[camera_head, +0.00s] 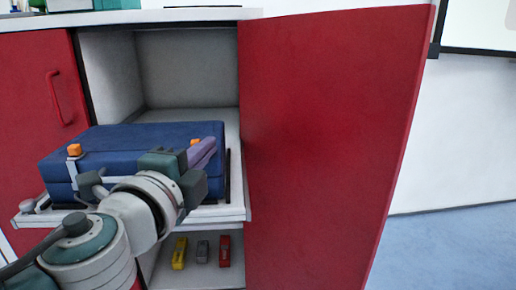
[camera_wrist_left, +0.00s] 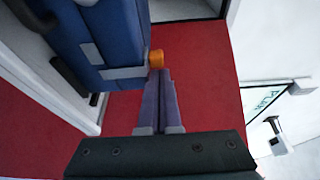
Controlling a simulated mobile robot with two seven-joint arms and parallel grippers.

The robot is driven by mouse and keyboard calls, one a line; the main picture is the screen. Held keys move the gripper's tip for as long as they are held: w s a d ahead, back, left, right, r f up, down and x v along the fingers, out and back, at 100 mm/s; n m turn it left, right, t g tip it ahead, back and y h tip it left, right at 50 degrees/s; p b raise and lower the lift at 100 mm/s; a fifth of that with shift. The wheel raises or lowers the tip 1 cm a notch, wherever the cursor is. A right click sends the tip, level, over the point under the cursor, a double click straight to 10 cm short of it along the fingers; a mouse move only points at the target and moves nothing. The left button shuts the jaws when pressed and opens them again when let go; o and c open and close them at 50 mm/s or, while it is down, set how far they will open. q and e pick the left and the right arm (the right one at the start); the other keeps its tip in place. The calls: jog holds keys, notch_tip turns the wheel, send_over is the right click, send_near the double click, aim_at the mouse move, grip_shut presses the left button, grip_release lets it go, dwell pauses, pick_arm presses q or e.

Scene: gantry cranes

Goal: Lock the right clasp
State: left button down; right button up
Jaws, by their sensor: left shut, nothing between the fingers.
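A blue case (camera_head: 140,138) lies on a pulled-out white shelf (camera_head: 222,211) of the red cabinet. Its left orange clasp (camera_head: 74,150) sits at the top front edge above a silver strip. The right orange clasp (camera_head: 196,142) is partly hidden behind my left gripper (camera_head: 211,143). In the left wrist view the orange clasp (camera_wrist_left: 157,59) sticks out from the side of the blue case (camera_wrist_left: 117,35). The purple fingers (camera_wrist_left: 159,74) are closed together and empty, their tips right at this clasp; I cannot tell if they touch. My right gripper is not in view.
The open red door (camera_head: 325,130) stands close on the right of the shelf. A lower shelf holds yellow (camera_head: 180,253), grey (camera_head: 203,251) and red (camera_head: 224,250) items. The closed red door (camera_head: 35,110) with a handle is at left. Blue floor (camera_head: 455,240) is clear at right.

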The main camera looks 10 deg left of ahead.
aim_at(191, 144)
pick_arm(q)
jog(key=shift+a, duration=0.1)
jog(key=shift+s+a, duration=0.25)
jog(key=shift+a, duration=0.55)
jog(key=shift+s+a, duration=0.2)
jog(key=shift+a, duration=0.55)
jog(key=shift+w, duration=0.1)
